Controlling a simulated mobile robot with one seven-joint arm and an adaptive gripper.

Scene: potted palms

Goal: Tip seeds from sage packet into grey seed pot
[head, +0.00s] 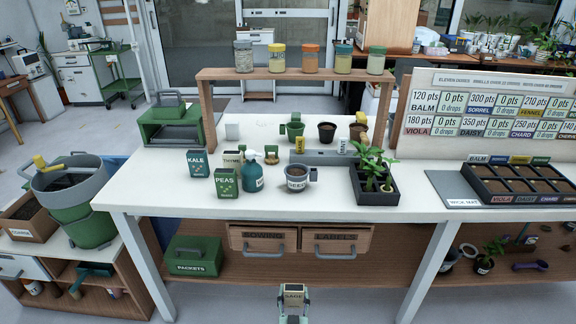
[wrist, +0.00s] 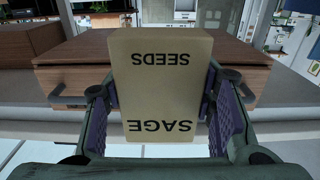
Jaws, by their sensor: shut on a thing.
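The tan sage packet (wrist: 158,92) is held between the two fingers of my gripper (wrist: 160,115) in the wrist view. Its lettering reads upside down there. In the head view the sage packet (head: 293,297) is at the bottom centre, in front of the bench and below its top, and appears upright. My gripper (head: 293,318) is just under it, partly cut off by the frame edge. The grey seed pot (head: 297,180), labelled SEED, stands on the white bench top near the middle, with a handle on its right. The packet is well apart from the pot.
A green peas packet (head: 226,183) and a teal spray bottle (head: 252,174) stand left of the pot. A black tray with seedlings (head: 373,190) stands to its right. Wooden drawers (head: 262,238) hang under the bench front. The bench top in front of the pot is clear.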

